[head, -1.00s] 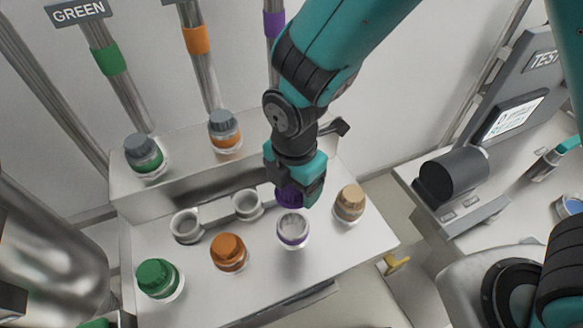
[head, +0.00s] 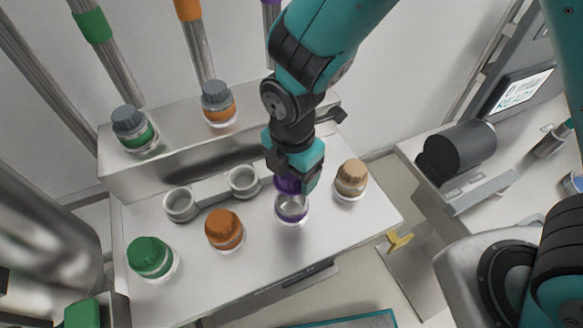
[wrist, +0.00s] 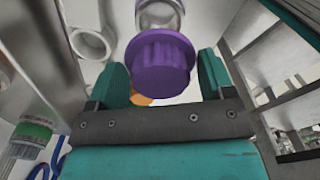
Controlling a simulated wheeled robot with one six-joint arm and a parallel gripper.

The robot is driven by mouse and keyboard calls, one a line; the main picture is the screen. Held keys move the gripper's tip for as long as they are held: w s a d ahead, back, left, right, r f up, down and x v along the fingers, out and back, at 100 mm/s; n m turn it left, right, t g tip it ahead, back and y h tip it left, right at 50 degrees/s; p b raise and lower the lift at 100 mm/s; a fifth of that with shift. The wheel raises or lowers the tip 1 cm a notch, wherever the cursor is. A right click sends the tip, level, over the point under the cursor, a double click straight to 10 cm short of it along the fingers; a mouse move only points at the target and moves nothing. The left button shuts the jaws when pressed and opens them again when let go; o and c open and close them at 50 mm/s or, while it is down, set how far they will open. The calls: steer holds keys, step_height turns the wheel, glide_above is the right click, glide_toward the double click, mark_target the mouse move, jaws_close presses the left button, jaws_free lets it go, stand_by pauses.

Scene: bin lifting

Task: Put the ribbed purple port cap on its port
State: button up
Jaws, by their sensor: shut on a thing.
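The ribbed purple cap (head: 288,184) is held in my gripper (head: 294,180). In the wrist view the purple cap (wrist: 160,66) sits between the two teal fingers of my gripper (wrist: 163,78). The purple-ringed port (head: 291,208) is open on the front of the metal bench, directly below the cap in the head view. Part of a clear port (wrist: 160,14) shows beyond the cap in the wrist view. The cap hides part of the port's rim, so I cannot tell whether they touch.
A tan cap (head: 351,179) stands close to the right of the purple port. An orange cap (head: 225,229) and a green cap (head: 150,257) stand to the left. Two empty ring holders (head: 243,181) are behind. Grey-capped ports (head: 218,102) line the raised back ledge.

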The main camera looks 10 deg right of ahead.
steer(key=shift+f, duration=0.1)
steer(key=shift+f+b, duration=1.1)
steer(key=shift+f, duration=0.35)
steer(key=shift+f, duration=0.1)
steer(key=shift+f+b, duration=0.75)
steer(key=shift+f, duration=0.3)
steer(key=shift+f+b, duration=0.5)
steer(key=shift+f, duration=0.25)
steer(key=shift+f, duration=0.25)
steer(key=o, duration=1.1)
